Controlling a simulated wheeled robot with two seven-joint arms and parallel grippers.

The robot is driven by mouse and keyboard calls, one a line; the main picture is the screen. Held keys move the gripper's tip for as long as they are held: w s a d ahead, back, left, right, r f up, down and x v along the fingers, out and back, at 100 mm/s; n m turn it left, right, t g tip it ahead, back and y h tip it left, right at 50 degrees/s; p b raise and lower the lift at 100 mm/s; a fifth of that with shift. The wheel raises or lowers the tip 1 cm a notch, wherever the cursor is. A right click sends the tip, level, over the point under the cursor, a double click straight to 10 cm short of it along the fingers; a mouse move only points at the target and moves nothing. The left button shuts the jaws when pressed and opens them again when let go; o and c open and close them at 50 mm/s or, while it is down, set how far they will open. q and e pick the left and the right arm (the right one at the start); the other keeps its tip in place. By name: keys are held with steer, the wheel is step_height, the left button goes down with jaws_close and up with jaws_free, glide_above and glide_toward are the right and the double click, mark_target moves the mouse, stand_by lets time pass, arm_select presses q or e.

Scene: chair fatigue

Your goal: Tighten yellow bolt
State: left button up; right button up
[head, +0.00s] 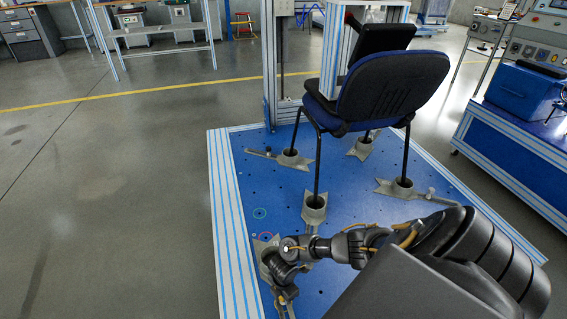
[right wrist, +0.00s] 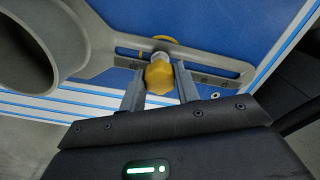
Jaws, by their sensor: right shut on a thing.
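In the right wrist view, the yellow bolt (right wrist: 159,76) stands in the slot of a grey foot clamp (right wrist: 105,48). A light metal shank or washer shows between the bolt's head and the slotted arm. My right gripper (right wrist: 160,90) is shut on the bolt, one finger on each side of its head. In the head view, my right arm reaches in from the lower right over a grey clamp (head: 266,258) near the blue platform's left front edge; the arm hides the bolt there. My left gripper is not in view.
The chair (head: 392,90) stands on the blue platform (head: 345,238), its legs in grey cup clamps (head: 314,208). A metal frame (head: 269,60) rises behind it. Open floor (head: 120,200) lies to the left.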

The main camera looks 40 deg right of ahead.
steer(key=shift+r+m+p, duration=0.2)
steer(key=shift+m+p, duration=0.6)
steer(key=shift+m, duration=0.1)
steer(key=shift+f+m+p, duration=0.15)
steer(key=shift+m+p, duration=0.4)
steer(key=shift+m, duration=0.55)
steer(key=o, duration=1)
steer(key=shift+f, duration=0.1)
